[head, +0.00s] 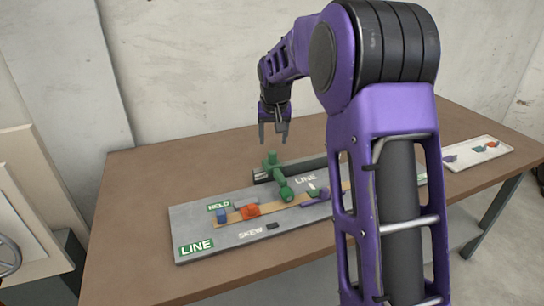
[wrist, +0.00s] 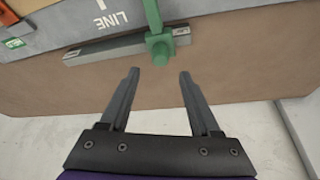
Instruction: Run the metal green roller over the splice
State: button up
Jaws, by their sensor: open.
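In the wrist view the green handle end (wrist: 161,47) shows just beyond my fingertips. My gripper (head: 273,136) is open and empty, above and behind that green end. Both fingers also show in the wrist view (wrist: 160,75), apart, with nothing between them. A tan strip (head: 280,205) runs along the board, under or beside the roller's lower end. I cannot make out the splice itself.
An orange piece (head: 250,211) and a blue piece (head: 222,215) sit on the board left of the roller. A white tray (head: 460,163) with small coloured pieces is at the table's right. My own arm hides the board's right part. The table's left back (head: 150,180) is clear.

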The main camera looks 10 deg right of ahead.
aim_at(272, 153)
jog(key=b+x, duration=0.1)
jog(key=x, duration=0.7)
jog(key=shift+w+f, duration=0.1)
jog(key=shift+f, duration=0.3)
grip_shut()
dwell(0.9)
